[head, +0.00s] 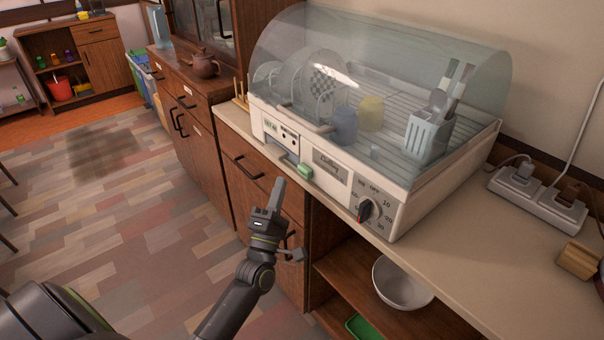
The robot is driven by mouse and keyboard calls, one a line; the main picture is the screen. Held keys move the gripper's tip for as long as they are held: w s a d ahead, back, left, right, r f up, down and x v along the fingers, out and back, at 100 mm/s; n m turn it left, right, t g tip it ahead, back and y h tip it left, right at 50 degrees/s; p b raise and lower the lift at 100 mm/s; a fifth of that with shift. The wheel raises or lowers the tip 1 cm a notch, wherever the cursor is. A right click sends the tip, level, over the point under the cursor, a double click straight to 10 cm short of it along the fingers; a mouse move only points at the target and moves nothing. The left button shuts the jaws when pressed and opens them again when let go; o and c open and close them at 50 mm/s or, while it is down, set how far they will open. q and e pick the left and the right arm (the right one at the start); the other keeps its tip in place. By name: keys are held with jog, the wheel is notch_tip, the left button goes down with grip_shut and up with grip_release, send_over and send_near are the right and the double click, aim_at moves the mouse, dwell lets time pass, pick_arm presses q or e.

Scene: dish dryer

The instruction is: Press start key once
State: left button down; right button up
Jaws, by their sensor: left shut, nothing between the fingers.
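The dish dryer (331,166) stands on the counter with its clear domed cover closed over plates, cups and a utensil holder. Its front has a green key (305,171), a small panel with dark marks (281,134) at the left and a timer dial (366,211) at the right. I cannot read which key is marked start. My left gripper (279,186) is shut and empty, pointing up in front of the dryer, a little left of and below the green key. It appears apart from the dryer. My right gripper is out of view.
The counter (470,262) is clear right of the dryer up to a power strip (537,199) with plugs. A wooden block (578,261) lies near the right edge. A white bowl (401,285) sits on the open shelf below. A teapot (203,64) stands on the left cabinet.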

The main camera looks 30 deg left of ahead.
aim_at(300, 169)
pick_arm(q)
jog(key=shift+w+d, duration=0.3)
jog(key=shift+w, duration=0.4)
jog(key=shift+w+d, duration=0.25)
jog(key=shift+w, duration=0.45)
dwell(1.0)
jog(key=shift+w+d+b, duration=0.15)
jog(key=shift+w+b, duration=0.2)
jog(key=shift+w+d, duration=0.3)
jog(key=shift+w, duration=0.5)
dwell(0.9)
jog(key=shift+s, duration=0.15)
jog(key=shift+s+a, duration=0.25)
jog(key=shift+s, duration=0.3)
jog(key=shift+s+a, duration=0.2)
jog(key=shift+s, duration=0.3)
jog(key=s, duration=0.1)
jog(key=s+a, duration=0.1)
jog(key=s, duration=0.1)
jog(key=s+a, duration=0.1)
jog(key=shift+s+p, duration=0.3)
